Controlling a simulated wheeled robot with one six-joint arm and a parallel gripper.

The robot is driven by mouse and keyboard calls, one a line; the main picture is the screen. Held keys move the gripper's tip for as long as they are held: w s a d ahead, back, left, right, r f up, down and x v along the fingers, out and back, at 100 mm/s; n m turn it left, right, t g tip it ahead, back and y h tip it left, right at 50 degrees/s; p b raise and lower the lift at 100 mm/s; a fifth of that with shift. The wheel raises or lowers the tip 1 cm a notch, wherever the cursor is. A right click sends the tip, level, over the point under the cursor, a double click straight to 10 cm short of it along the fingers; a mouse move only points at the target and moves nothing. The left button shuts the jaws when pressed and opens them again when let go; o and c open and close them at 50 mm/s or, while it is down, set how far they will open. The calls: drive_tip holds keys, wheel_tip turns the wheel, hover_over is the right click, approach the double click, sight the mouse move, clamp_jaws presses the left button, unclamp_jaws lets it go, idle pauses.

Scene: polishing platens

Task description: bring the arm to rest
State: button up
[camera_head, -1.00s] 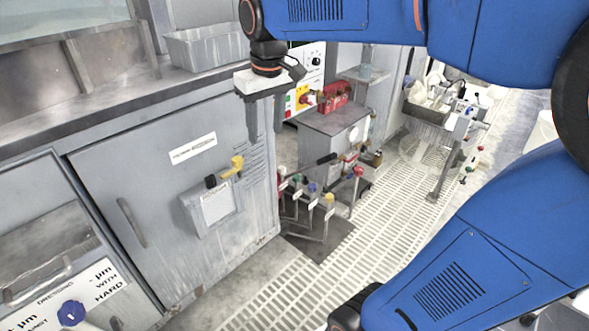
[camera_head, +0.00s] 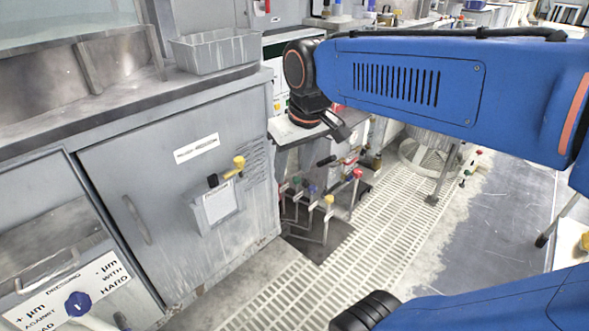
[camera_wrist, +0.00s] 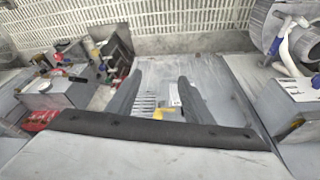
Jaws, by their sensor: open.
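My gripper (camera_head: 287,165) hangs from the end of my blue arm in the head view, pointing down beside the right end of the grey cabinet (camera_head: 150,170). In the wrist view its two dark fingers (camera_wrist: 158,82) stand apart with nothing between them. Behind them shows the grey cabinet top and front with a yellow handle (camera_wrist: 165,113). The fingertips are hard to make out in the head view against the grey background.
A grey tray (camera_head: 215,52) stands on the counter, left of the gripper. Colored-knob levers (camera_head: 328,205) rise from the floor below it. A yellow-handled box (camera_head: 217,203) juts from the cabinet door. White floor grating (camera_head: 370,260) lies open at lower right.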

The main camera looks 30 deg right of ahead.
drive_tip(key=shift+s+f, duration=0.1)
drive_tip(key=shift+s, duration=0.1)
drive_tip(key=s+d+f+m+t, duration=0.1)
drive_tip(key=s+f, duration=0.6)
drive_tip(key=s, duration=0.2)
drive_tip(key=shift+d, duration=0.15)
drive_tip(key=shift+s+f, duration=0.1)
idle(0.7)
